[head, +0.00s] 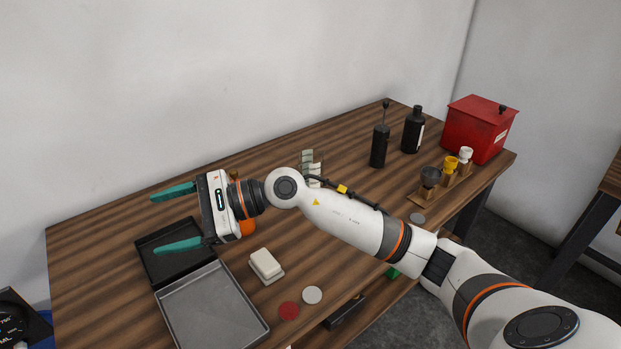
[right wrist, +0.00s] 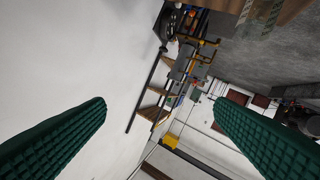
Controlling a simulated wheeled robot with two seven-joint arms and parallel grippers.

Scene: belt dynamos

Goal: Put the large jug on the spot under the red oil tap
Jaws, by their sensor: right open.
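My right gripper (head: 154,223) is open and empty, with teal fingers spread apart. It is above the left part of the wooden table, over the black tray, and points left. In the right wrist view its two ridged green fingers (right wrist: 160,105) are wide apart with nothing between them. I cannot make out a large jug or a red oil tap in either view. A red disc (head: 289,311) and a pale grey disc (head: 312,295) lie flat near the table's front edge; I cannot tell whether either is the named spot. My left gripper is not in view.
On the table (head: 90,225) are a black tray (head: 158,262), a grey tray (head: 215,312) and a white block (head: 265,264). Farther right stand a black grinder-like item (head: 380,147), a dark bottle (head: 413,130), a small holder with cups (head: 447,190) and a red box (head: 478,128).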

